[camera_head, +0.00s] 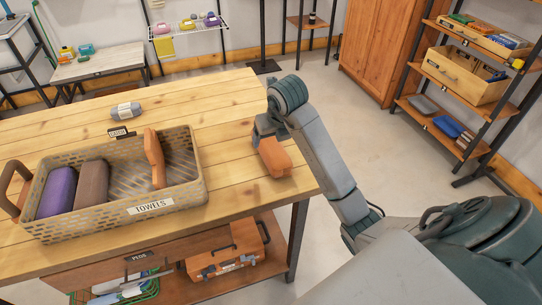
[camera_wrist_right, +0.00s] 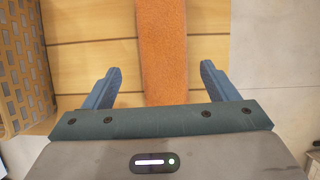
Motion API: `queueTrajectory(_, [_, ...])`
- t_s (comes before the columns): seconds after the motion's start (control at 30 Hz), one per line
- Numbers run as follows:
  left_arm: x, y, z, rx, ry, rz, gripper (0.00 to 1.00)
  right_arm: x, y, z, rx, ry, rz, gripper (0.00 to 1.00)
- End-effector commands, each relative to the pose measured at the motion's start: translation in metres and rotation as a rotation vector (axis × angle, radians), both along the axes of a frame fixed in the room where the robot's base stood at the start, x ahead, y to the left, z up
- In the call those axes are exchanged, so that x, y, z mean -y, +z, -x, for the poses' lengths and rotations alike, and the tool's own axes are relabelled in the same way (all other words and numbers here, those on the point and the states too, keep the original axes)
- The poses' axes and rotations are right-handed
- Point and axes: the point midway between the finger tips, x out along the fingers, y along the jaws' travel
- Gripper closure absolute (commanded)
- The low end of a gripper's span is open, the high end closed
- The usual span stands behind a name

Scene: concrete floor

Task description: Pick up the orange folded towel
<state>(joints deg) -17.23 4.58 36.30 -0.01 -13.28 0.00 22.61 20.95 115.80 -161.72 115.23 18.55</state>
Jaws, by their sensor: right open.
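An orange folded towel (camera_head: 273,158) lies on the wooden table (camera_head: 228,105), near its right edge and to the right of the basket. In the right wrist view it is a long orange strip (camera_wrist_right: 165,45) running between the two blue fingers. My right gripper (camera_head: 264,134) is over the towel's far end, open, with one finger on each side and a visible gap to the towel. In the right wrist view the open gripper (camera_wrist_right: 160,70) holds nothing. Finger height above the table is hard to tell. My left gripper is not in view.
An orange toolbox (camera_head: 228,252) sits on the lower shelf. Table around the towel is clear.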

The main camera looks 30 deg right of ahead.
Motion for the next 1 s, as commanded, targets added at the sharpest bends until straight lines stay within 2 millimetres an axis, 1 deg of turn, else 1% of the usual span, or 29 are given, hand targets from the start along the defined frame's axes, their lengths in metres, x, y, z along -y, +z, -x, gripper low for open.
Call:
queueTrajectory(0.03, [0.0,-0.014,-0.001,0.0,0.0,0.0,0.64,0.0,-0.014,-0.003,0.0,-0.001,-0.001,0.2])
queueTrajectory(0.1, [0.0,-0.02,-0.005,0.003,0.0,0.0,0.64,0.001,-0.019,-0.006,0.001,0.0,-0.001,0.2])
queueTrajectory(0.27, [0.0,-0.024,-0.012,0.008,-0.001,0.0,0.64,0.002,-0.024,-0.009,0.001,0.001,0.0,0.2])
queueTrajectory(0.4, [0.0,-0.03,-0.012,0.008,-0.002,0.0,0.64,0.006,-0.04,-0.016,-0.002,0.001,0.0,0.2])
queueTrajectory(0.43, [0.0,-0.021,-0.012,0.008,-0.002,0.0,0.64,0.008,-0.04,-0.017,-0.004,0.001,0.0,0.2])
queueTrajectory(0.5, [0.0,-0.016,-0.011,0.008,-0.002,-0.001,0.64,0.01,-0.049,-0.021,-0.006,0.0,-0.002,0.2])
queueTrajectory(0.6, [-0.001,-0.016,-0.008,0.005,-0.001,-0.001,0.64,0.01,-0.061,-0.027,-0.002,0.002,-0.002,0.2])
queueTrajectory(0.7, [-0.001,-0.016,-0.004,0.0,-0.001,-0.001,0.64,0.011,-0.068,-0.029,-0.001,0.002,0.0,0.2])
queueTrajectory(0.9, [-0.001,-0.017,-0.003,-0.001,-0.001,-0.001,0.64,0.011,-0.069,-0.029,0.001,0.002,0.0,0.2])
queueTrajectory(0.93, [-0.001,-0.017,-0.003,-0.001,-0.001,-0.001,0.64,0.011,-0.069,-0.029,0.001,0.002,0.0,0.22])
queueTrajectory(1.0, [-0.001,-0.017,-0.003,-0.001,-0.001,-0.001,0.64,0.011,-0.069,-0.029,0.001,0.002,0.0,0.36])
